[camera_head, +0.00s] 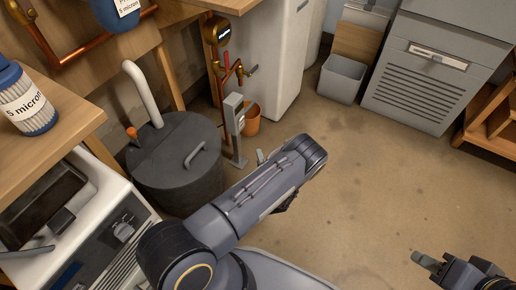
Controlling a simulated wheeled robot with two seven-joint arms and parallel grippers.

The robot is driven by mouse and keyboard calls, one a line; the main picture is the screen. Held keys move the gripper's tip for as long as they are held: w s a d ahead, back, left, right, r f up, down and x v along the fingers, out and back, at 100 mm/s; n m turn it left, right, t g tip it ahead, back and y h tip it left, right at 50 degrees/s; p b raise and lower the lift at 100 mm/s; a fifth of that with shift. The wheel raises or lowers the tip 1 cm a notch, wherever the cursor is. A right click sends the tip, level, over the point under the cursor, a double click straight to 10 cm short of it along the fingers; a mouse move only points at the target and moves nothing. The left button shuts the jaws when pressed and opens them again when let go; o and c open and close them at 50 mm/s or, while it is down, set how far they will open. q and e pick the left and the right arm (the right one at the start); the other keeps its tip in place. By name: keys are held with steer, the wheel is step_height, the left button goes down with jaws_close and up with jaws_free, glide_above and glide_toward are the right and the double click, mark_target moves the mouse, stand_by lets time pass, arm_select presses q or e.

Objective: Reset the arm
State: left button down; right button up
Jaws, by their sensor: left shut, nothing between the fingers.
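My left arm comes in from the lower left, and its grey forearm reaches over the floor in the middle of the camera_head view. Only a small grey tip of my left gripper (261,157) shows past the forearm's far side; the rest is hidden. It is shut and appears empty. My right gripper (427,261) is at the lower right, over bare floor, pointing left. Its fingers are seen edge-on, so I cannot tell whether they are open or shut. No object shows at either gripper.
A dark round lidded tank (175,150) and a white machine (80,215) stand left of my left arm. A grey post (235,125) and an orange bucket (252,120) stand just beyond it. A grey cabinet (425,75) is at the back.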

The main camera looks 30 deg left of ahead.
stand_by(0.5)
arm_select(q)
steer(key=s+a+r+n+g, duration=0.5)
steer(key=s+a+r+g, duration=0.15)
steer(key=r, duration=0.25)
steer(key=s+a+r+n+g, duration=0.55)
steer(key=r+g, duration=0.25)
steer(key=r, duration=0.2)
steer(key=s+d+r+t+h, duration=0.7)
steer(key=s+d+r+h, duration=0.8)
steer(key=s+d+r, duration=0.3)
step_height(320, 180, up, 33)
steer(key=p, duration=3.4)
steer(key=shift+d, duration=0.35)
